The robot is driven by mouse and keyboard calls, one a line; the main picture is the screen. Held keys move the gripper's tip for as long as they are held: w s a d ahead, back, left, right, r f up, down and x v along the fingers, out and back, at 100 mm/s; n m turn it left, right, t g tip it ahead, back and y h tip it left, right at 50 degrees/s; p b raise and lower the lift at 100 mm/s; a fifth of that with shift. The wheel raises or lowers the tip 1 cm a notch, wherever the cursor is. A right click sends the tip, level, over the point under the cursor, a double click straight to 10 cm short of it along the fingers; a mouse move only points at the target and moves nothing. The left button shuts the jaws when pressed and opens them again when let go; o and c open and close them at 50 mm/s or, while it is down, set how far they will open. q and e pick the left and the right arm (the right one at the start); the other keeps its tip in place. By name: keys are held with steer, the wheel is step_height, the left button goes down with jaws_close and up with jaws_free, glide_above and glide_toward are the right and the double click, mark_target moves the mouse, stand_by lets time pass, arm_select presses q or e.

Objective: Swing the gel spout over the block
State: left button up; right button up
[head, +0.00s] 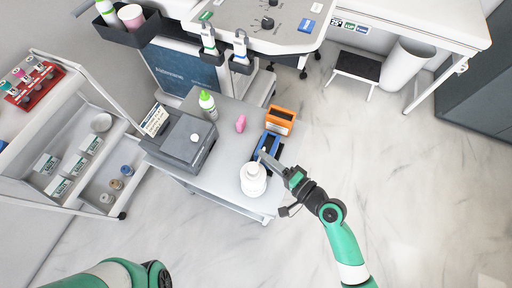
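A white bottle (253,182), seemingly the gel dispenser, stands upright near the front edge of the small grey cart top (225,170). Its spout is too small to make out clearly beside my gripper. A blue block-like holder (268,143) lies just behind the bottle, partly hidden by my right gripper. My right gripper (264,157) reaches in from the right, its tips close to the bottle's top and the blue holder. I cannot tell whether it touches either or whether its fingers are shut. My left arm shows at the lower left; its gripper is out of view.
An orange box (281,121) stands behind the blue holder. A pink item (240,124), a green-capped bottle (208,104) and a dark grey printer-like device (182,140) share the cart top. The ultrasound console (265,30) rises behind.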

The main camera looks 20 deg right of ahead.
steer(key=v, duration=0.6)
steer(key=shift+p, duration=0.35)
